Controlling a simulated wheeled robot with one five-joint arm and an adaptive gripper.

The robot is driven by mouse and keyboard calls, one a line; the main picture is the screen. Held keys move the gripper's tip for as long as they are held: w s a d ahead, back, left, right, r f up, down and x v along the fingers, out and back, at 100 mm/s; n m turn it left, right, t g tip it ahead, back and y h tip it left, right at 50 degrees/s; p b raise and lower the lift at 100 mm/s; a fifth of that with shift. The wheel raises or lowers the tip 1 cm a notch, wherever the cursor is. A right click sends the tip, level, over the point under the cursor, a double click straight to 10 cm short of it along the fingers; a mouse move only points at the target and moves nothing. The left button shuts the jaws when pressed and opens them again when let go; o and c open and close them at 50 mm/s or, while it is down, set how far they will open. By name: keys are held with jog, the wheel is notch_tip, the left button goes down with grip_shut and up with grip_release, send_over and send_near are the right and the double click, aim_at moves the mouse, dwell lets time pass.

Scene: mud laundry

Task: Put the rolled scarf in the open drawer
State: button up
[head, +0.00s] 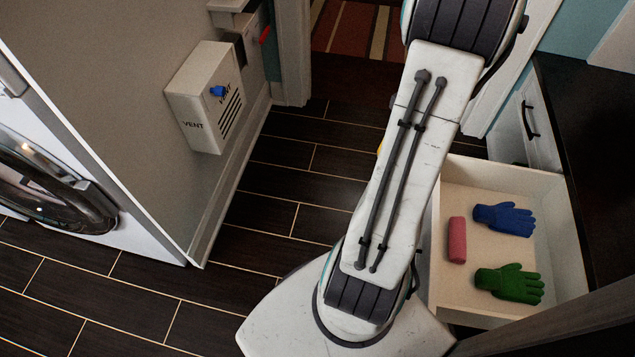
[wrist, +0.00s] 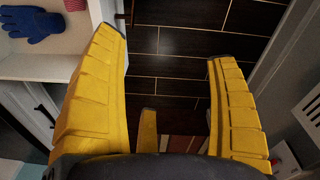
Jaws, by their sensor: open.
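The rolled scarf, a pinkish-red roll (head: 457,240), lies in the open drawer (head: 505,172), near its left wall. In the wrist view a part of the scarf (wrist: 74,5) shows at the top left edge, and the drawer's pale wall (wrist: 45,67) is below it. My gripper (wrist: 165,46) is open, its yellow fingers wide apart with only dark floor between them. It is apart from the scarf and beside the drawer. In the head view my arm hides nearly all of the gripper.
A blue glove (head: 504,219) and a green glove (head: 510,284) lie in the drawer right of the scarf. A dark countertop (head: 590,130) is at right. Dark tiled floor (head: 290,180) is clear between.

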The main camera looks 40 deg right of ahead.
jog(key=w+a+r+n+t, duration=0.1)
jog(key=w+a+r+n, duration=0.2)
jog(key=a, duration=0.5)
jog(key=w+a+r, duration=0.3)
jog(key=a+r, duration=0.2)
jog(key=a, duration=0.4)
jog(key=s+a+r+n, duration=0.1)
jog(key=s+a+r, duration=0.1)
jog(key=a, duration=0.4)
jog(key=s+a+r+n+t, duration=0.1)
jog(key=s+a+r+n, duration=0.1)
jog(key=a, duration=0.5)
jog(key=shift+s+y, duration=0.4)
jog(key=shift+s, duration=0.3)
jog(key=shift+r, duration=0.2)
